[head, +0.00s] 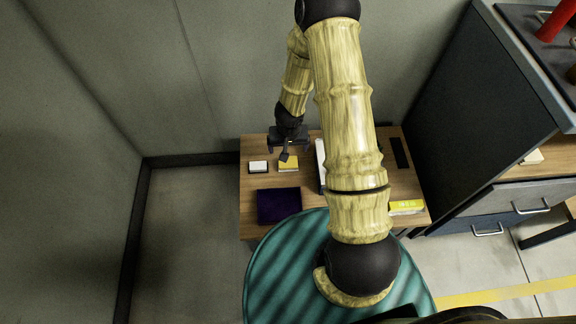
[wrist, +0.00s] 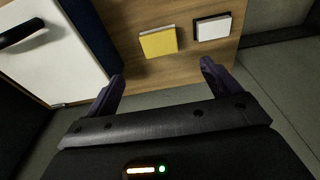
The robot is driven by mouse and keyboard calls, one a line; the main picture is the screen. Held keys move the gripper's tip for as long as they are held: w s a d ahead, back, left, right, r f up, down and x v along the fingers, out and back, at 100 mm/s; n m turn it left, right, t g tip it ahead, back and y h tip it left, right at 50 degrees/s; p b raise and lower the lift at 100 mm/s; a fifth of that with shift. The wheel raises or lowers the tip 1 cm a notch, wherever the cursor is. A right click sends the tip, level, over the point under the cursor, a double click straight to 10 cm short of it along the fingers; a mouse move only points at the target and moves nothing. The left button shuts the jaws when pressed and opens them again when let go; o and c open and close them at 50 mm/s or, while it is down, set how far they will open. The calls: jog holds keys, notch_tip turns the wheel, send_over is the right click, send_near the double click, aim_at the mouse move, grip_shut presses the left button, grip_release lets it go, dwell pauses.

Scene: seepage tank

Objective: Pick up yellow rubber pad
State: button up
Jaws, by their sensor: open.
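The yellow rubber pad (head: 288,164) lies flat on the wooden table (head: 285,181), in the left part of the tabletop. It also shows in the wrist view (wrist: 158,42), with a pale edge along its far side. My gripper (head: 287,152) hangs over the table close to the pad and hides part of it in the head view. In the wrist view my gripper's two fingers (wrist: 163,75) are apart, with nothing between them. The pad shows beyond the fingertips, between their lines.
A white pad with a dark border (head: 258,167) lies just left of the yellow pad. A dark purple square (head: 279,206) lies nearer. A white upright panel (head: 321,165) stands to the right. A yellow box (head: 406,207) sits at the right edge. Walls close off the back.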

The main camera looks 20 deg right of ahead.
jog(key=b, duration=0.2)
send_over(288, 162)
jog(key=f, duration=0.3)
jog(key=s+f, duration=0.1)
jog(key=f, duration=0.1)
jog(key=shift+a+f, duration=0.1)
jog(key=shift+f, duration=0.2)
jog(key=f+b, duration=0.2)
jog(key=f, duration=0.1)
jog(key=f+b, duration=0.2)
jog(key=shift+w+f, duration=0.1)
jog(key=shift+w, duration=0.3)
jog(key=c, duration=0.9)
